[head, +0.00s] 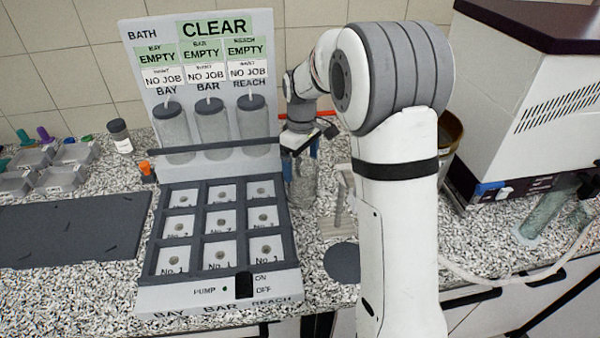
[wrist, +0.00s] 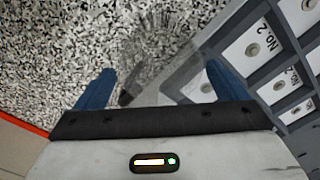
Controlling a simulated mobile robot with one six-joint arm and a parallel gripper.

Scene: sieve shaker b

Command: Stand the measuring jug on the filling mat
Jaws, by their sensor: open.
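The measuring jug (head: 303,187) is clear and seems to stand upright on the speckled counter, just right of the bath unit. My gripper (head: 302,148) is at the jug's top, partly hidden by my arm. In the wrist view the open blue fingers of my gripper (wrist: 160,78) lie to either side of the faint, see-through jug (wrist: 165,60); whether they touch it I cannot tell. A dark round mat (head: 342,262), probably the filling mat, lies bare on the counter nearer the front, partly behind my arm.
The bath unit (head: 222,292) with its numbered pockets stands close left of the jug. A pale wooden rack-like thing (head: 341,205) is right of the jug, partly hidden. A dark rectangular mat (head: 70,235) and grey trays (head: 75,152) are at left. A white machine (head: 535,100) stands at right.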

